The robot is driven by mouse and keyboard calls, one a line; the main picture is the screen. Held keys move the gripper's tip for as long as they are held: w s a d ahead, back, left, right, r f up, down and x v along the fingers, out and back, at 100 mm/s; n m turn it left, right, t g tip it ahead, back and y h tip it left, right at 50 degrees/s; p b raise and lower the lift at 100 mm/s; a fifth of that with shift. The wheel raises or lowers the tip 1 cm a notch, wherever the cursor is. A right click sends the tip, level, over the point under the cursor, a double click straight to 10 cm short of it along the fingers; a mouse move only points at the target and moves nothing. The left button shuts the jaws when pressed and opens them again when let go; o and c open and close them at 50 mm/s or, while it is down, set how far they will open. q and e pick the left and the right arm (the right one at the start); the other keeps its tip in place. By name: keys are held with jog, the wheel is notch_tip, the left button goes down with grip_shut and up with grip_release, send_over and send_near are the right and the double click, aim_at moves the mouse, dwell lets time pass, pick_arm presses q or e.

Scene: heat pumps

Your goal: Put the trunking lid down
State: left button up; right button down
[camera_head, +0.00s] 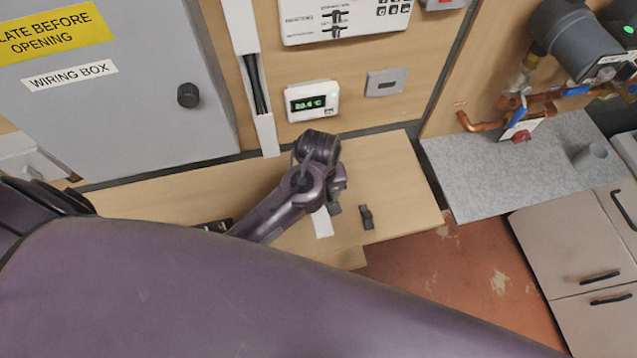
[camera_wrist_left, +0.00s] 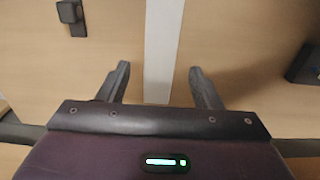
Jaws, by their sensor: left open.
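The trunking lid is a narrow white strip (camera_head: 322,223); it shows on the wooden bench below the gripper in the head view. In the left wrist view the lid (camera_wrist_left: 162,45) runs upright through the picture between the two fingers, with a gap on each side. My left gripper (camera_head: 328,207) is open over the lid; its fingers (camera_wrist_left: 159,70) do not touch it. The arm hides part of the lid. The white wall trunking (camera_head: 241,25) has an uncovered stretch with black cables (camera_head: 257,84). My right gripper is not in view.
The wooden bench (camera_head: 405,185) holds a small black block (camera_head: 366,217) right of the lid and another dark item (camera_head: 214,226) to the left. A grey wiring box (camera_head: 130,115) and a thermostat (camera_head: 312,101) are on the wall behind. A grey worktop (camera_head: 480,180) lies right.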

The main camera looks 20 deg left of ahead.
pick_arm(q)
notch_tip(320, 180, up, 8)
jog(key=shift+r+b, duration=0.15)
jog(key=shift+b, duration=0.3)
dwell(0.3)
